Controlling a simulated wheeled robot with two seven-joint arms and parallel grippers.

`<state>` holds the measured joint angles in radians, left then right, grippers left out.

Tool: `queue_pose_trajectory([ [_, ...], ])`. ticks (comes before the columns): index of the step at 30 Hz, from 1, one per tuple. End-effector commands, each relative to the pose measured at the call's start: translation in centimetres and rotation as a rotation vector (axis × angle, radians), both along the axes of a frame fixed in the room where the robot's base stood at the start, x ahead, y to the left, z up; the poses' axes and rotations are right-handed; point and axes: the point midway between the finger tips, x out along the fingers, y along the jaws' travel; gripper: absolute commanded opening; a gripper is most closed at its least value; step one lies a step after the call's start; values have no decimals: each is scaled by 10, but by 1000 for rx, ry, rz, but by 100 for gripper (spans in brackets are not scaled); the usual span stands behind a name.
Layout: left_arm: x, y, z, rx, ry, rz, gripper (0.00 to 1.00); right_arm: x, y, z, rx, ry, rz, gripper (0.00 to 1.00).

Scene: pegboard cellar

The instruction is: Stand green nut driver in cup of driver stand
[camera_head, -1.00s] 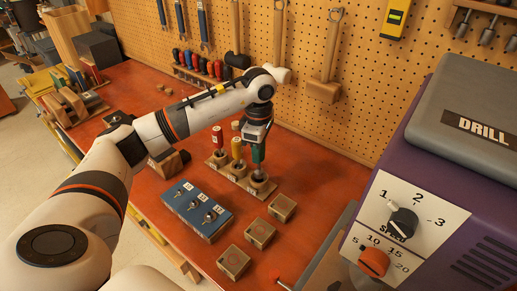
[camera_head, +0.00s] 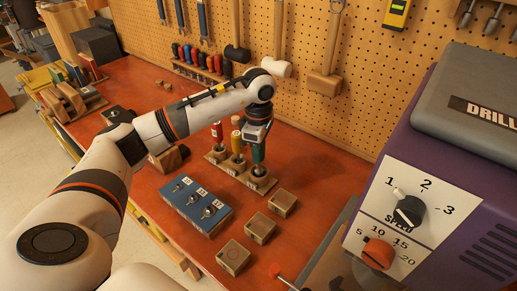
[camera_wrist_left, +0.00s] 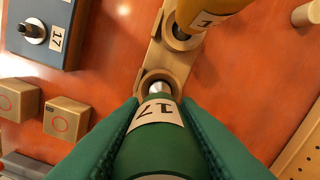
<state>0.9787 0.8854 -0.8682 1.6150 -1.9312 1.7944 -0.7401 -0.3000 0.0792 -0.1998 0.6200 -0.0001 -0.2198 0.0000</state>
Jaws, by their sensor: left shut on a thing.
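The green nut driver (camera_head: 258,154), labelled 17 in the left wrist view (camera_wrist_left: 160,140), is upright in my left gripper (camera_head: 257,144). In the left wrist view the gripper (camera_wrist_left: 158,115) is shut around its handle. The wooden driver stand (camera_head: 240,174) is below, and its near right cup (camera_head: 258,182) is right under the driver. The metal shaft (camera_wrist_left: 158,88) reaches the cup mouth (camera_wrist_left: 168,70); how deep it sits is hidden by the handle. A yellow driver (camera_head: 237,144) and a red driver (camera_head: 217,131) stand in the other cups. My right gripper is not in view.
A blue box with labelled studs (camera_head: 197,205) lies left of the stand. Several wooden blocks (camera_head: 260,228) sit in front. The purple drill machine (camera_head: 440,170) fills the right side. The pegboard (camera_head: 300,110) rises behind. Red tabletop (camera_head: 320,165) is bare right of the stand.

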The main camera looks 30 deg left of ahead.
Motion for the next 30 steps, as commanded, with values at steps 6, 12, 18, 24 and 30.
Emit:
queue_pose_trajectory([
  [6, 0, 0, -11, 0, 0, 1, 0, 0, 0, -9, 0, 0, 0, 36],
  [12, 0, 0, -17, 0, 0, 1, 0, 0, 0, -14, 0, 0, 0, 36],
  [18, 0, 0, -16, 0, 0, 1, 0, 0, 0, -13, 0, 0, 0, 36],
  [24, 0, 0, -16, 0, 0, 0, 53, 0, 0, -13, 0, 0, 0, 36],
  [30, 0, 0, -16, 0, 0, 0, 54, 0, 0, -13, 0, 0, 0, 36],
])
